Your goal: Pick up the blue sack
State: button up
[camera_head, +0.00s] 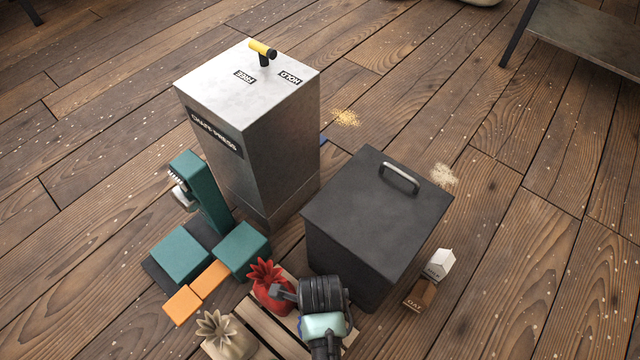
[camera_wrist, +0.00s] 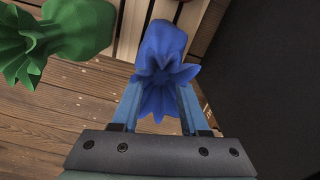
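The blue sack (camera_wrist: 162,48) shows in the wrist view, just above the picture's middle, with its pleated neck flared toward the camera. My gripper (camera_wrist: 160,92) has one finger on each side of the sack's neck. The fingers stand apart, and the flared cloth lies between them and partly over the right fingertip. Whether the fingers touch the sack is hidden. In the head view my wrist covers the place, and I cannot make out the sack there.
A green sack (camera_wrist: 72,32) lies left of the blue one. A slatted wooden crate (camera_head: 277,332) bears a red sack (camera_head: 270,287) and a tan sack (camera_head: 226,334). A dark lidded bin (camera_head: 372,215) stands close beside my wrist. A metal press (camera_head: 262,130) and teal machine (camera_head: 208,205) stand left.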

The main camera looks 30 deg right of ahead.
grip_shut()
dwell(0.9)
